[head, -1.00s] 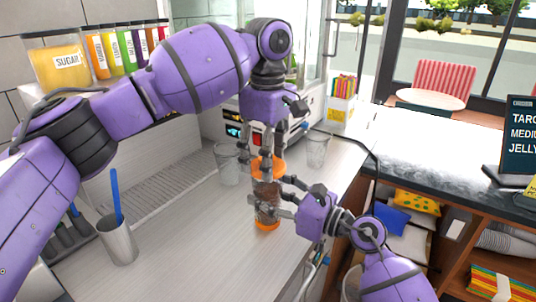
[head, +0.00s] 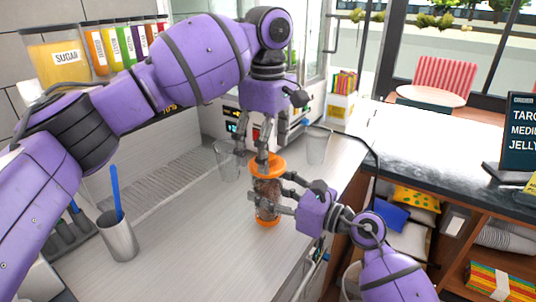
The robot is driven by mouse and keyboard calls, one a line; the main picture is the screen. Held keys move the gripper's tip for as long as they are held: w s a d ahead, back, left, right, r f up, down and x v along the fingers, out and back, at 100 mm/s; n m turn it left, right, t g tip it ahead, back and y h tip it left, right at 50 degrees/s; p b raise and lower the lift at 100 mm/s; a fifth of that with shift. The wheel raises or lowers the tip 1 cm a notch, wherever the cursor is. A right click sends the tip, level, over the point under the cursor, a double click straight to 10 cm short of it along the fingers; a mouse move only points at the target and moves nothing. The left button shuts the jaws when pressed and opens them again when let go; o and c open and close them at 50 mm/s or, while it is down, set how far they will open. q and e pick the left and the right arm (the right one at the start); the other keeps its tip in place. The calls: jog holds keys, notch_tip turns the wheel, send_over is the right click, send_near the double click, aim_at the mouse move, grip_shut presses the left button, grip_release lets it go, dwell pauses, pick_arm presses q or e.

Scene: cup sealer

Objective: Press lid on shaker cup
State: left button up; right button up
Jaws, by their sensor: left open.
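The shaker cup (head: 267,194) stands upright on the counter, clear-walled with dark contents and an orange base. The orange lid (head: 266,166) sits on top of the cup; I cannot tell whether it is pressed fully down. My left gripper (head: 251,152) is open, pointing down just above the lid, with one fingertip at or very near the lid's top and the other off to its left. My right gripper (head: 268,194) reaches in from the right with its fingers around the cup's body, and appears shut on it. The fingers hide part of the cup wall.
A clear cup (head: 227,160) stands behind on the left and another clear cup (head: 317,146) on the right. A metal cup (head: 118,240) with a blue stick stands at the front left. A machine is behind my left gripper. The counter's middle left is clear.

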pick_arm(q)
notch_tip(320, 180, up, 10)
jog(key=shift+r, duration=0.15)
jog(key=shift+s, duration=0.1)
pick_arm(e)
jog(key=o, duration=1.8)
jog(key=shift+c, duration=0.2)
jog(key=v, duration=1.2)
